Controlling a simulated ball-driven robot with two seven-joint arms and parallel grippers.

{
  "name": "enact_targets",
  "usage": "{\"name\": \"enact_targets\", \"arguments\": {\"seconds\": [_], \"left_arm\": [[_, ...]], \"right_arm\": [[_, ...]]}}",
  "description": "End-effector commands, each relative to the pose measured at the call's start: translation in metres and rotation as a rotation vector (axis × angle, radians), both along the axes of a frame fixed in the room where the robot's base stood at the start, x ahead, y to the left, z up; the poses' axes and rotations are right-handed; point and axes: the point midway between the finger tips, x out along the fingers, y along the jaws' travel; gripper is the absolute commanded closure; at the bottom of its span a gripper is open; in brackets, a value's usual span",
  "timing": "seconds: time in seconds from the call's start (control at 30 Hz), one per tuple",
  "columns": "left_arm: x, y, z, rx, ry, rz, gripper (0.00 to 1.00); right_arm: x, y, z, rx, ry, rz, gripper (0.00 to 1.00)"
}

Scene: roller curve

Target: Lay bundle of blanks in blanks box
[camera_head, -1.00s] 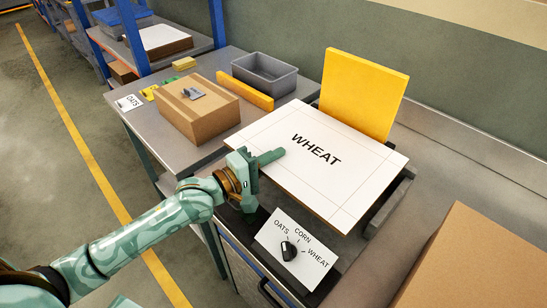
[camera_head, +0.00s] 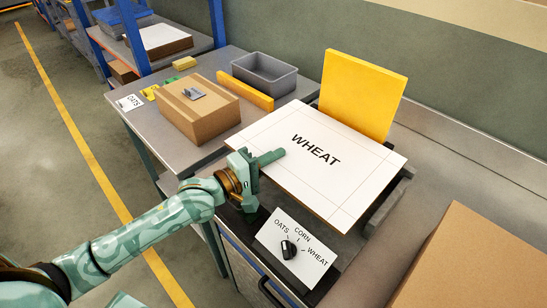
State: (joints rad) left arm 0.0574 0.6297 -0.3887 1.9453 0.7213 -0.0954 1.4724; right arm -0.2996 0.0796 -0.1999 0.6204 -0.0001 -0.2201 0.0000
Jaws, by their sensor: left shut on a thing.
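The bundle of blanks (camera_head: 335,178) is a flat white stack with brown edges, printed WHEAT, with thin fold lines. It lies level over the dark machine bed in front of an upright yellow plate (camera_head: 362,95). My left gripper (camera_head: 262,164) is shut on its near left edge, with one green finger across the top face. The other finger is hidden below. A big brown cardboard box (camera_head: 475,265) is cut off at the lower right; I cannot tell whether it is the blanks box. My right gripper is not in view.
A selector dial (camera_head: 289,250) marked OATS, CORN and WHEAT is in front of the bundle. The left bench carries a closed carton (camera_head: 198,108), a grey bin (camera_head: 264,76), a yellow bar (camera_head: 245,92) and an OATS card (camera_head: 129,102). A blue-framed shelf stands behind.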

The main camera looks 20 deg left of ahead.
Motion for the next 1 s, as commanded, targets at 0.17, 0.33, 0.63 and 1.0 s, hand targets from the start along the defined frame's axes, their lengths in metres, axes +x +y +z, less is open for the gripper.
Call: {"name": "enact_targets", "arguments": {"seconds": [0.17, 0.33, 0.63, 1.0], "left_arm": [[0.0001, 0.0001, 0.0020, -0.002, -0.001, 0.000, 1.00], [0.0001, 0.0002, 0.0009, -0.002, -0.001, 0.001, 1.00], [0.0001, 0.0001, 0.0007, -0.002, -0.001, 0.001, 0.64], [-0.0001, 0.0001, 0.0002, -0.001, 0.001, 0.001, 0.38]], "right_arm": [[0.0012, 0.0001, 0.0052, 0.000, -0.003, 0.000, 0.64], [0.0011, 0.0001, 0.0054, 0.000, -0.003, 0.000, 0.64], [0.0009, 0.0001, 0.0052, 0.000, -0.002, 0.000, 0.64], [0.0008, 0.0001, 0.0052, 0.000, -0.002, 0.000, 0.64]]}}
